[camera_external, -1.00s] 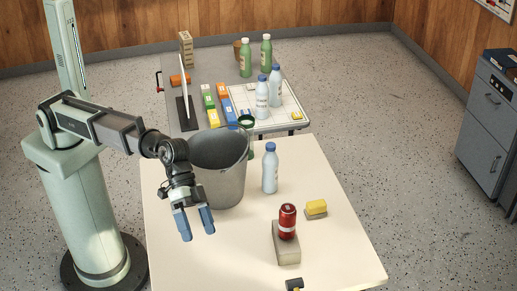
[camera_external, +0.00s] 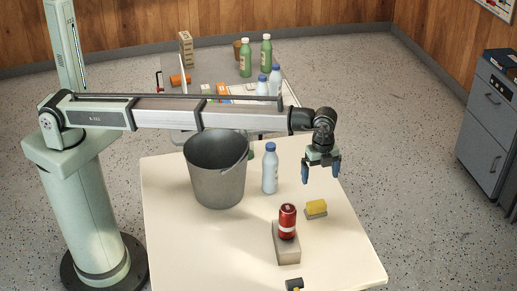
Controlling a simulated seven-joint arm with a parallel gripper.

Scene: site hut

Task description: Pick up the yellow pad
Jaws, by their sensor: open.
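The yellow pad (camera_external: 316,207) lies on the cream table (camera_external: 180,259), right of the middle. It is a small block with a yellow top and a greyish lower layer. My gripper (camera_external: 320,181) is open and empty, with its two blue fingers pointing down. In the picture it hangs just above the pad, apart from it. I cannot tell the exact height between them.
A red can (camera_external: 287,221) stands on a beige block (camera_external: 287,250) left of and in front of the pad. A white bottle with a blue cap (camera_external: 270,171) and a grey bucket (camera_external: 216,180) stand further left. A small dark object (camera_external: 294,284) is at the front edge.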

